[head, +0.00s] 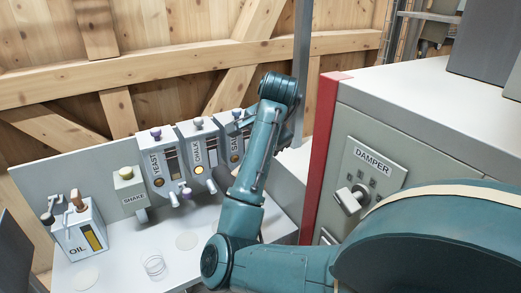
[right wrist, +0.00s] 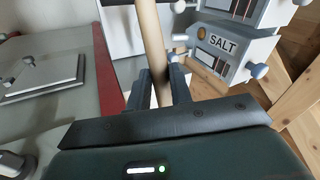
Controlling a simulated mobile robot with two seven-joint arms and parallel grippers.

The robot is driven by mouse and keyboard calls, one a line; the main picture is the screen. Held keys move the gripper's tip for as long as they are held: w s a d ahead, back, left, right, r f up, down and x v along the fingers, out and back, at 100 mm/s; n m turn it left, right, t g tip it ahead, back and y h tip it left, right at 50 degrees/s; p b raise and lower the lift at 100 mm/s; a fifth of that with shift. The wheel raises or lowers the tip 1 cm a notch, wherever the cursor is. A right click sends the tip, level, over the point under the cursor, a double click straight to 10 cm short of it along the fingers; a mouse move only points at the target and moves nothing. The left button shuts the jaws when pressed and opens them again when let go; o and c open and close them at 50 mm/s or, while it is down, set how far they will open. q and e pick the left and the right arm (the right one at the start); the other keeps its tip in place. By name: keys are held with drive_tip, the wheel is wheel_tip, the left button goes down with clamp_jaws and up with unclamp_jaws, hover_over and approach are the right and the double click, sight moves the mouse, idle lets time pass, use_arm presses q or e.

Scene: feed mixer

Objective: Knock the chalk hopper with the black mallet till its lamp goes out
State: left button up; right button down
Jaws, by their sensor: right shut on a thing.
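The chalk hopper (head: 198,150) is the middle of three grey hoppers on the back panel. Its round lamp (head: 199,170) looks bright yellow, brighter than the yeast lamp. In the right wrist view my right gripper (right wrist: 160,90) is shut on the pale wooden handle of the mallet (right wrist: 151,40); the head is out of that view. My left gripper is not in view.
The yeast hopper (head: 158,163) stands left of chalk and the salt hopper (head: 235,146) right of it. A shake box (head: 130,190), an oil can (head: 80,235) and a clear glass (head: 154,265) are further left. A large cabinet with a damper knob (head: 351,199) fills the right.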

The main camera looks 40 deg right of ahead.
drive_tip(key=shift+w+d+r, duration=0.2)
drive_tip(key=shift+w+d, duration=0.15)
drive_tip(key=shift+w, duration=0.15)
drive_tip(key=w+d, duration=0.2)
drive_tip(key=w, duration=0.8)
drive_tip(key=shift+w+d, duration=0.25)
drive_tip(key=shift+w, duration=0.1)
drive_tip(key=shift+s, duration=0.1)
drive_tip(key=shift+s+a, duration=0.25)
drive_tip(key=shift+s, duration=0.6)
drive_tip(key=shift+s+a, duration=0.2)
drive_tip(key=shift+s, duration=0.6)
drive_tip(key=shift+w, duration=0.1)
idle(0.5)
